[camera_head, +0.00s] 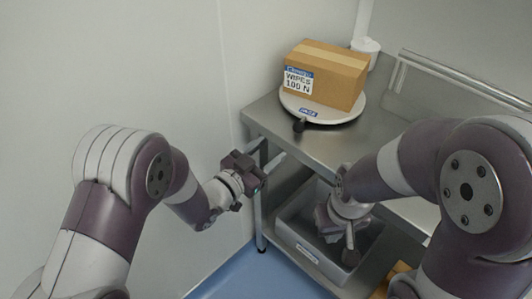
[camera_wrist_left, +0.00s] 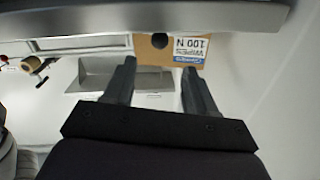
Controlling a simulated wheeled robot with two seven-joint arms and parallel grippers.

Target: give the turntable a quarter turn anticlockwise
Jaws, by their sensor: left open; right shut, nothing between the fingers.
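The turntable (camera_head: 345,116) is a pale round disc with a blue label and a dark knob (camera_head: 299,125) on its near rim. It stands on the steel table, and a cardboard box (camera_head: 335,75) labelled "WIPES 100 N" sits on it. My left gripper (camera_head: 262,175) is open and empty, in front of and below the table's left corner, apart from the turntable. The left wrist view shows its spread fingers (camera_wrist_left: 158,68), with the box (camera_wrist_left: 143,47) upside down beyond them and a dark round knob (camera_wrist_left: 160,40) before it. My right gripper (camera_head: 349,250) is shut and empty, pointing down over the grey bin.
The steel table (camera_head: 277,117) has bare top to the right of the turntable. A white cylinder (camera_head: 365,46) stands behind the box and a metal rail (camera_head: 465,78) runs at the back right. A grey bin (camera_head: 300,235) sits on the lower shelf. A wall closes the left side.

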